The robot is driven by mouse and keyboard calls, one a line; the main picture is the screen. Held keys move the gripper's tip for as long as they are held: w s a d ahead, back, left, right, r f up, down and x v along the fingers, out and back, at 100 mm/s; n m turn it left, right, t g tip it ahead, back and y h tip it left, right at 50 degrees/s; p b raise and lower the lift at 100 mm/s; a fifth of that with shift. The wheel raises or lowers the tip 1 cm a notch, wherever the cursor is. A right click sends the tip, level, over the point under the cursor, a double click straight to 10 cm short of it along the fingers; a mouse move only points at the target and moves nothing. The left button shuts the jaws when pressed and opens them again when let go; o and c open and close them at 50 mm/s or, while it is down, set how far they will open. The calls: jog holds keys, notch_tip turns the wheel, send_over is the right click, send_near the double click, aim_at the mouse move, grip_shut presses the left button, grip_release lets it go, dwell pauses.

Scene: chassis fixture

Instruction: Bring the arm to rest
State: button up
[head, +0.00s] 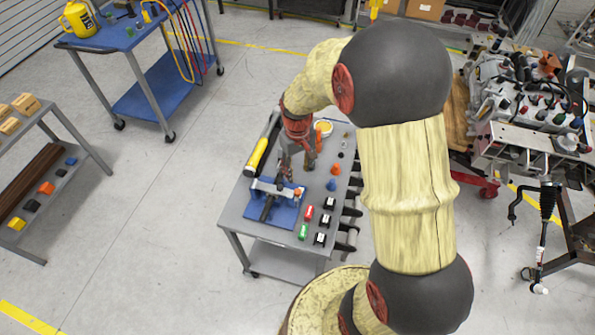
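My arm reaches out over a small grey table (236,212), bent at the elbow, with its wrist pointing down. My gripper (284,178) is above the table's left half, close to the blue fixture plate (284,214) and its grey clamp parts. I cannot tell whether it touches the fixture. The fingers are small and dark here, so I cannot tell if they are open or shut, or if anything is between them.
The table also holds a yellow-black tool (257,155), a yellow round container (324,127), and red (309,212), green (303,231) and black blocks. A blue cart (150,85) stands at upper left, a shelf (55,150) at left, an engine assembly (525,105) at right. Floor left of the table is clear.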

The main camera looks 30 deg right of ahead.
dwell(0.4)
jog(key=s+a+r+t+b, duration=0.2)
jog(key=s+a+r+b, duration=0.1)
jog(key=s+r, duration=0.5)
jog(key=s+a+r+t+b, duration=0.3)
jog(key=s+a+r, duration=0.3)
jog(key=s+r, duration=0.3)
jog(key=shift+s+a+r+t+b, duration=0.15)
jog(key=shift+s+r+t+b, duration=0.15)
jog(key=shift+s+b, duration=0.65)
jog(key=shift+s, duration=0.1)
jog(key=shift+c, duration=0.2)
